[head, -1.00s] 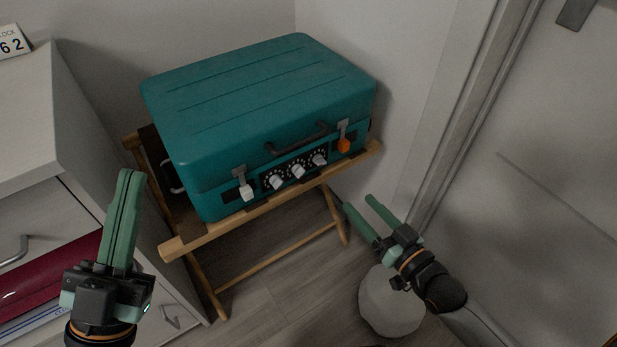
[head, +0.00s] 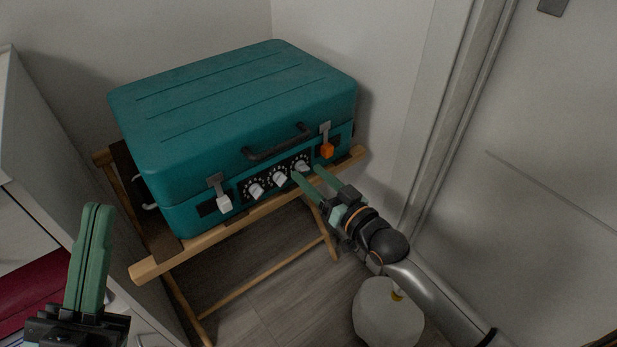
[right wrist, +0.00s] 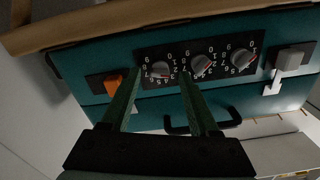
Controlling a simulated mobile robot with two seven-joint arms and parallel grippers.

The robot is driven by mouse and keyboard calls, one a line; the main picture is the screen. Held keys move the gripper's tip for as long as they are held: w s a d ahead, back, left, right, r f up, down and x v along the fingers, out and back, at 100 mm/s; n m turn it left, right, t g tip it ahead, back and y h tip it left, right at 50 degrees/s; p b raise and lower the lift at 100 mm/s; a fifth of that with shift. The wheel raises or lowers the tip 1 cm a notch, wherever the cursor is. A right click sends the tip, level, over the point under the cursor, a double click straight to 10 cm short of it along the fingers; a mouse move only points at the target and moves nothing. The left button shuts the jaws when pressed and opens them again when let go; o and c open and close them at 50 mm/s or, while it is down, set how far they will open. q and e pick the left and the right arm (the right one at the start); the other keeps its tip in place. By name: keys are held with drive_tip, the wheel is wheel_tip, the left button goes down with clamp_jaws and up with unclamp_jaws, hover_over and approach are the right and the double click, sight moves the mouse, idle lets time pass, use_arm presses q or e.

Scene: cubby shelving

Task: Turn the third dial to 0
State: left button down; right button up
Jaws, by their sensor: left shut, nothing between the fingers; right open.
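A teal case (head: 235,105) has a row of three grey dials with numbered black plates on its front. The third dial (head: 302,166) is the rightmost, beside the orange latch (head: 326,150). My right gripper (head: 307,171) is open just in front of it. In the right wrist view the case is upside down, and the third dial (right wrist: 160,73) shows between the open fingertips (right wrist: 158,78), apart from both. The second dial (right wrist: 202,67) and first dial (right wrist: 243,60) lie to its right. The third dial's exact reading is unclear. My left gripper (head: 98,208) is shut and empty at the lower left.
The case stands on a wooden folding rack (head: 200,248). A dark carrying handle (head: 277,142) sits above the dials, and a white-tipped latch (head: 222,200) is left of them. A pale cabinet is at the left, a door at the right, and a whitish rounded object (head: 385,318) is on the floor.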

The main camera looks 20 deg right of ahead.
drive_tip(key=shift+x, duration=0.75)
clamp_jaws()
